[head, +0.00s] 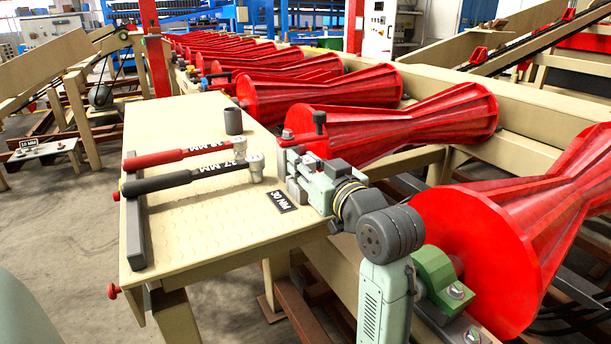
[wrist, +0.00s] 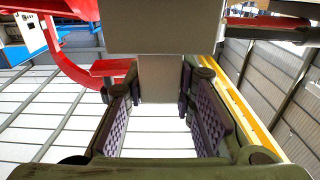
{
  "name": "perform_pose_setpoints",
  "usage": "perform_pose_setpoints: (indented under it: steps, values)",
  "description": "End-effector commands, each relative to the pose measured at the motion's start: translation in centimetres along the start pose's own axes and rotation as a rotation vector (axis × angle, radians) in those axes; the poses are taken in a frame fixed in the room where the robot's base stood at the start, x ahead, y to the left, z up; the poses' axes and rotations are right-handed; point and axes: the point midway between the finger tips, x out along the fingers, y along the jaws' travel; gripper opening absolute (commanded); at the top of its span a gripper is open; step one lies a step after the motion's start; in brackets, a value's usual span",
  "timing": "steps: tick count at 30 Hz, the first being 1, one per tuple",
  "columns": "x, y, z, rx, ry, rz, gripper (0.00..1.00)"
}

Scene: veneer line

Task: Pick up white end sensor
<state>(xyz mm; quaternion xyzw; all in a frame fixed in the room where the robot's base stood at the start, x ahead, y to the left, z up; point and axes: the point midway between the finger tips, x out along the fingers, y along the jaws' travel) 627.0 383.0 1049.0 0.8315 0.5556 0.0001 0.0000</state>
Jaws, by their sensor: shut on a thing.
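A pale grey-white block with a narrower stem, which I take to be the white end sensor (wrist: 165,25), fills the upper middle of the wrist view. My gripper (wrist: 160,88) has its two purple-padded fingers on either side of the stem, shut on it. In the head view my gripper (head: 292,172) is at the right edge of the beige bench, beside the red rollers. The sensor is hard to make out there, and my gripper may hide part of it.
The beige bench (head: 185,245) carries a red-handled wrench (head: 165,158), a black-handled wrench (head: 160,182), a dark grey cylinder (head: 233,121) and a "30 MM" label (head: 281,201). Red rollers (head: 385,125) line the right side.

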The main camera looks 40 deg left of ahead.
Motion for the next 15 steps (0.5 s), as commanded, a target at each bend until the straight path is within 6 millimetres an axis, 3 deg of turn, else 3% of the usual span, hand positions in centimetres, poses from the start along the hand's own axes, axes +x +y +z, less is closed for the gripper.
perform_pose_setpoints:
  steps: [8, 15]
  values:
    - [0.0, 0.0, -0.2, 0.000, 0.000, 0.000, 0.00]
    - [0.0, 0.0, -2.2, 0.000, 0.001, 0.000, 0.00]
